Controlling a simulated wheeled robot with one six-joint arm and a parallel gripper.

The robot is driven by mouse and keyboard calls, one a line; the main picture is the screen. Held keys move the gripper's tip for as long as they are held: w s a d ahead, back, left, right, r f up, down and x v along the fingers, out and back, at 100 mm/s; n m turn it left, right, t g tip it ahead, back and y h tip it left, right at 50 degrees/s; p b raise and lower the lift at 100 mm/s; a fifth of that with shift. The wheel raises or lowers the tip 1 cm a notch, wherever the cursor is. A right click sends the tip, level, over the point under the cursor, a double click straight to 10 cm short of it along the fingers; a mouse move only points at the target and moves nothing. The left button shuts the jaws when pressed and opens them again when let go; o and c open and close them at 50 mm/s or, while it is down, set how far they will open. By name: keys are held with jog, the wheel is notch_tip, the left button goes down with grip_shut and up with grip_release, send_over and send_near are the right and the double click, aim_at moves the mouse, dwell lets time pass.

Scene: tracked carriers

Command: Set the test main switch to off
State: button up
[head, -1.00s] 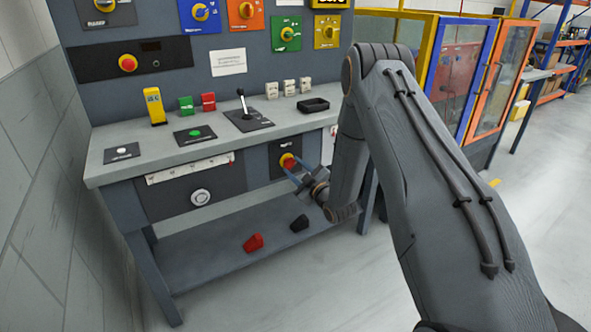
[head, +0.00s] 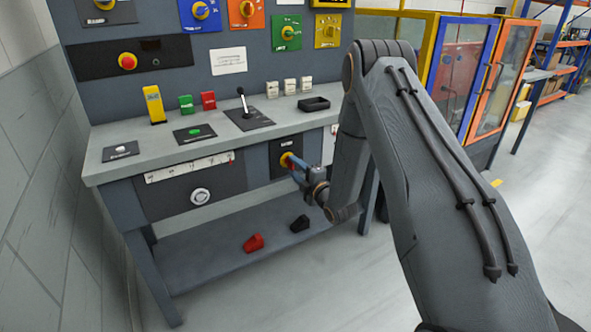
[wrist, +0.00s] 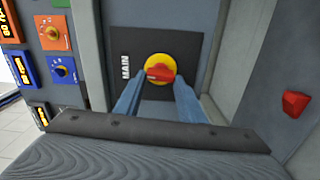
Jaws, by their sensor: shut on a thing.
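The main switch (wrist: 153,58) has a yellow disc and a red handle on a dark plate marked MAIN, on the bench's front below the worktop. It also shows in the head view (head: 285,159), partly covered by my gripper. In the wrist view the red handle lies nearly level across the picture, at about a right angle to the sideways MAIN label. My gripper (head: 296,168) reaches it from the right, its blue fingers either side of the handle and shut on it. The fingertips' contact with the handle is partly hidden, and no on or off mark is readable.
A red piece (head: 253,243) and a black piece (head: 299,224) lie on the lower shelf. Open floor lies in front.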

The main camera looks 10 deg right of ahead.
jog(key=shift+n, duration=0.5)
jog(key=o, duration=1)
jog(key=shift+o, duration=0.2)
jog(key=shift+s, duration=0.1)
jog(key=v, duration=0.7)
jog(key=shift+s+d, duration=0.15)
jog(key=shift+s, duration=0.15)
jog(key=shift+r, duration=0.1)
